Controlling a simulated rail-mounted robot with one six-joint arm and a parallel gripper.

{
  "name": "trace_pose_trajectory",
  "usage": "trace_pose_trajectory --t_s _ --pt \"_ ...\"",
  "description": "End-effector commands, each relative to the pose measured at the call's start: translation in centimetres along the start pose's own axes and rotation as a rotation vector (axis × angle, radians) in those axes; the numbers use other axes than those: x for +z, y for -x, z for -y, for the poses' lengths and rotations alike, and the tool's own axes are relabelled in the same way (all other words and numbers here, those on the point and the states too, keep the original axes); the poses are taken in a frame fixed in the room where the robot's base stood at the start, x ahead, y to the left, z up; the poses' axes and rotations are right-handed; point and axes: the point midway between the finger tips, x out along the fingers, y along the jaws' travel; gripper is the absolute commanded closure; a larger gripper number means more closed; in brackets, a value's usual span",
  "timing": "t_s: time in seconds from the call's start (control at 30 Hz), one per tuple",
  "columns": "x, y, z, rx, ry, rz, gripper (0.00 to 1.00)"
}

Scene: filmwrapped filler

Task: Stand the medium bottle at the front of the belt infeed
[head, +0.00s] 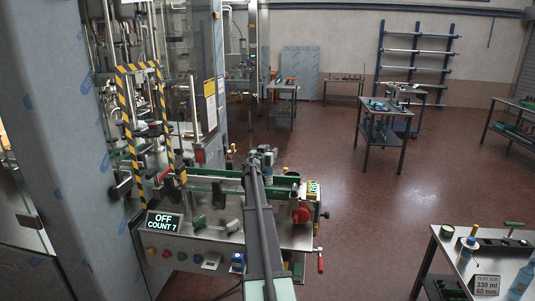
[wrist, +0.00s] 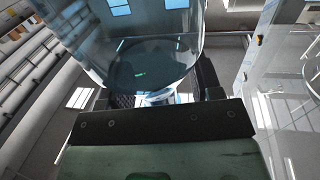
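In the wrist view a clear blue bottle (wrist: 145,50) fills the top middle, close to the camera. My gripper (wrist: 165,95) has a dark finger on each side of the bottle's narrower end and appears shut on it. In the head view my arm reaches over the filler, and my gripper (head: 264,158) is small above the belt infeed (head: 225,173); the held bottle is hard to make out there. Another light blue bottle (head: 522,280) stands on the right-hand table. I cannot tell the bottles' sizes by sight.
A display (head: 164,222) reads OFF, COUNT 7. A sign (head: 486,286) reading 330 ml, 60 mm stands on the right-hand table (head: 450,247). The floor between that table and the filler is clear.

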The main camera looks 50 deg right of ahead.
Motion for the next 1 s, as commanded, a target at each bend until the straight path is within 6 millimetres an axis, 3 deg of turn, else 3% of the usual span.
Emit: trace_pose_trajectory --t_s 0.33,0.47,0.8,1.0 --pt "-0.4 0.3 0.0 0.000 0.000 0.000 0.41" --pt "-0.3 2.5 -0.1 -0.001 0.000 0.000 0.41" --pt "-0.3 11.1 -0.1 -0.001 0.000 0.000 0.41" --pt "-0.3 12.1 0.0 0.000 0.000 0.000 0.41"
